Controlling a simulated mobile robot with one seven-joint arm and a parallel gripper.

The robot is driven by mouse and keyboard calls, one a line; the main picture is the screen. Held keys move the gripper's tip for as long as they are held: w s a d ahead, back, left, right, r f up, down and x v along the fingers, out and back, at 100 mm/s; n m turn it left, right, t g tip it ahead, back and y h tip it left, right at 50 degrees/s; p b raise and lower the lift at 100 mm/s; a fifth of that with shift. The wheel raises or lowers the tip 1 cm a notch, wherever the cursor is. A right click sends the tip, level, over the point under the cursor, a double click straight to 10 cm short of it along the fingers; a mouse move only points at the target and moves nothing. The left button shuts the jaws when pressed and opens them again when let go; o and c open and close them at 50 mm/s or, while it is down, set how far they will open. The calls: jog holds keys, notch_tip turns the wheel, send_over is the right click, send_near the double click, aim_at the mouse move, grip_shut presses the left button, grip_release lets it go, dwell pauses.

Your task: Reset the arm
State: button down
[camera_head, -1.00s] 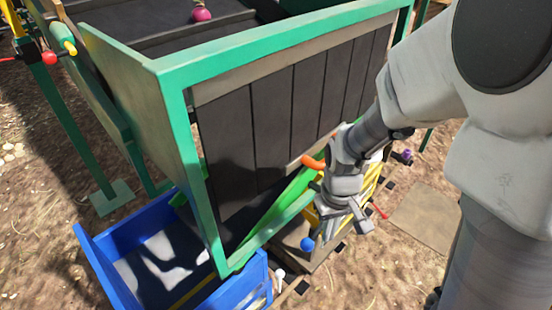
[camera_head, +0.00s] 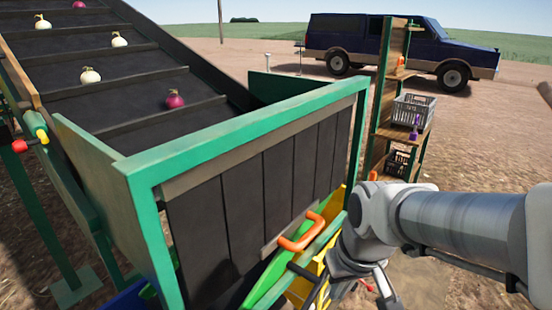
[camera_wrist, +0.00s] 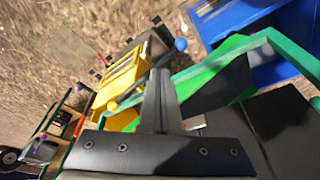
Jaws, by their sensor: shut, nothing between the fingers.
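My arm reaches in from the right in the head view, its forearm nearly level. My gripper hangs at its end, beside the lower right of the green-framed elevator (camera_head: 245,130). In the wrist view my gripper (camera_wrist: 160,78) is shut, its dark fingers together and nothing between them. An orange handle (camera_head: 301,232) on the elevator front is just left of my wrist in the head view. The fingertips are hard to make out in the head view.
White and red onions, such as a red one (camera_head: 174,99), lie on the dark belt. A shelf rack (camera_head: 393,75) with grey crates and a dark blue truck (camera_head: 405,45) stand behind. The wrist view shows a yellow thing (camera_wrist: 120,82) and a blue bin (camera_wrist: 225,22) near my gripper.

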jog(key=s+d+r+m+t, duration=0.2)
jog(key=s+d+r, duration=0.1)
jog(key=s+r, duration=0.3)
jog(key=shift+s+r+t+h, duration=0.3)
jog(key=shift+r, duration=0.6)
jog(key=shift+a, duration=0.1)
